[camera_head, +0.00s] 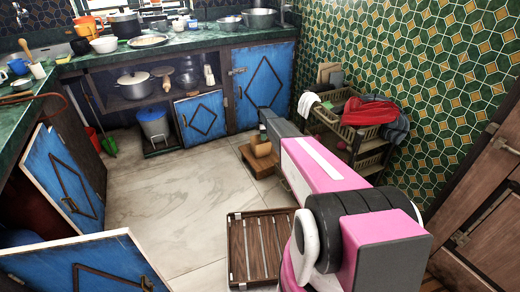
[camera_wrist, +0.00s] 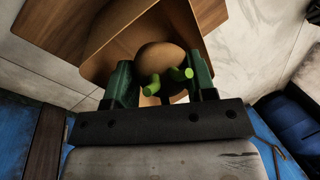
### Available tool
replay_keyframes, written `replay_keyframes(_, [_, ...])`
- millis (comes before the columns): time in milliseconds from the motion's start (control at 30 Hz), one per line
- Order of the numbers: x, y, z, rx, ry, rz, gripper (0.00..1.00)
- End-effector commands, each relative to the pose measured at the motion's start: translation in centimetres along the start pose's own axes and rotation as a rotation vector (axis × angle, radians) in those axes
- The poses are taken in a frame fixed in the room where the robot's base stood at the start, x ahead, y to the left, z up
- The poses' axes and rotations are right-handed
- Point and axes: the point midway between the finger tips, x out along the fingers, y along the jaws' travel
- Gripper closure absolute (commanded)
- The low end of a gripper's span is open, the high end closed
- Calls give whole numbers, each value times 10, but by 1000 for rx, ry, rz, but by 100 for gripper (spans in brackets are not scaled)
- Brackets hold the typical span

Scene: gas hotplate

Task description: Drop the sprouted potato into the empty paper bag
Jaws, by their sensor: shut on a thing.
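In the wrist view my gripper (camera_wrist: 160,77) has its two dark green fingers shut on the sprouted potato (camera_wrist: 158,56), a brown tuber with bright green sprouts facing the camera. Behind the potato, the brown paper bag (camera_wrist: 112,48) shows its tan sides, and the potato overlaps it in this view. I cannot tell whether the potato is above the bag's mouth or inside it. In the head view a small tan shape, likely the bag (camera_head: 259,147), shows at the wooden stool beyond my arm. My fingers and the potato are not clear there.
The low wooden stool (camera_head: 254,165) stands on the tiled floor. A slatted wooden crate (camera_head: 238,250) lies nearer. A basket rack (camera_head: 362,130) with cloths stands at the right wall. Blue cabinet doors (camera_head: 66,180) hang open at the left. The middle floor (camera_head: 165,190) is clear.

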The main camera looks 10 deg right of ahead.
Motion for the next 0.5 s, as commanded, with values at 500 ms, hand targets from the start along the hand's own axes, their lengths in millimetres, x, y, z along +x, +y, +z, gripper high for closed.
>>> replay_keyframes(500, [-4, 0, 0, 0, 0, 0, 19])
